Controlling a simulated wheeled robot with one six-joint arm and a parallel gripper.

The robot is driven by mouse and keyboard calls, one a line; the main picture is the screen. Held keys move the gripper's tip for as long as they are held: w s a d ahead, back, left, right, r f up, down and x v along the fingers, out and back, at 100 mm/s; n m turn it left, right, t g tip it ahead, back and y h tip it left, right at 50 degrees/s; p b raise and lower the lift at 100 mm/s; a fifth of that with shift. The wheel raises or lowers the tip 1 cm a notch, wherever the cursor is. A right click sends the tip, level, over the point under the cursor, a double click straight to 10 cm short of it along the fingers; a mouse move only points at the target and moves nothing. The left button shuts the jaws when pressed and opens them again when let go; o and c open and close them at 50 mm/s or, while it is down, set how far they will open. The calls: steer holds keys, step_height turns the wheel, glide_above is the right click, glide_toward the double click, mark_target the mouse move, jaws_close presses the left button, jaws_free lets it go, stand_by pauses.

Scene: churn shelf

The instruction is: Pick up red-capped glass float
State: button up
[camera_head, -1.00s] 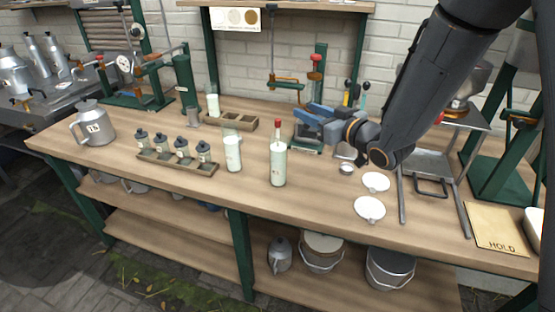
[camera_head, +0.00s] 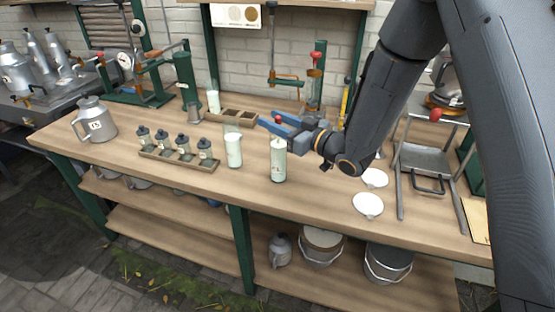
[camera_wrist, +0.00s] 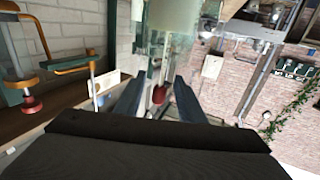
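The red-capped glass float stands in a tall pale glass cylinder (camera_head: 278,163) near the front of the bench. Its red cap (camera_head: 278,120) shows just above the cylinder, partly hidden by a blue finger. My gripper (camera_head: 272,122) reaches in from the right at cap height, roughly level. In the wrist view, the red cap (camera_wrist: 158,95) lies between the two dark fingers of my gripper (camera_wrist: 157,92), with a visible gap on both sides. The gripper is open and does not appear to hold the float. Most of the float's body is hidden inside the cylinder.
Another filled glass cylinder (camera_head: 233,150) stands close on the left. A rack of several small bottles (camera_head: 178,158) and a metal jug (camera_head: 94,120) are farther left. A wooden compartment tray (camera_head: 232,116) is behind. White dishes (camera_head: 368,204) lie to the right.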

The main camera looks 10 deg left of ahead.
steer(key=shift+p+x, duration=0.3)
steer(key=shift+x, duration=1.05)
steer(key=c, duration=0.9)
steer(key=shift+r, duration=0.15)
step_height(320, 180, up, 18)
steer(key=b, duration=0.4)
steer(key=shift+d, duration=0.1)
